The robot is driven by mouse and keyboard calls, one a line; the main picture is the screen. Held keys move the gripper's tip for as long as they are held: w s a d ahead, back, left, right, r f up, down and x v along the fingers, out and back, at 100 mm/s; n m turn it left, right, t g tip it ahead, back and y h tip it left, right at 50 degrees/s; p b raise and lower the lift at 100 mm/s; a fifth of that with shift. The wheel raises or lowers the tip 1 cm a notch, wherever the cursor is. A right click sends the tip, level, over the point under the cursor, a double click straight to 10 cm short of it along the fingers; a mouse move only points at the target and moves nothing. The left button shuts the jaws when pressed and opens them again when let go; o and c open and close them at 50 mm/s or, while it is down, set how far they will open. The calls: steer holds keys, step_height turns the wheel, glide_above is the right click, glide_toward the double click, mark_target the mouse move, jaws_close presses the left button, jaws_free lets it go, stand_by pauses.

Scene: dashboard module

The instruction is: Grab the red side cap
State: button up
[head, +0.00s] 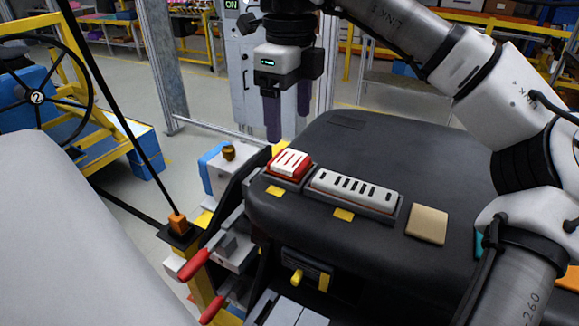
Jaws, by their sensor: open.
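The red side cap (290,164) is a small red block with a white striped top. It sits in a dark seat at the left end of the black dashboard module (415,150). My gripper (288,127) points down above and behind the cap in the head view, with its two dark purple fingers apart and nothing between them. The fingers look clear of the cap; the exact height above it is hard to tell.
A white slotted panel (354,190) lies right beside the cap. A beige square (428,224) lies further right. Red-handled levers (194,264) and an orange-based black rod (178,222) stand at the left. My arm reaches over the right side.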

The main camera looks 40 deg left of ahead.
mark_target(289, 160)
steer(key=shift+s+d+f+p, duration=0.15)
steer(key=shift+f+p, duration=0.45)
steer(key=shift+f, duration=1.25)
steer(key=shift+s+f+p, duration=0.1)
steer(key=shift+f+p, duration=0.5)
steer(key=shift+f, duration=1.2)
steer(key=c, duration=1.1)
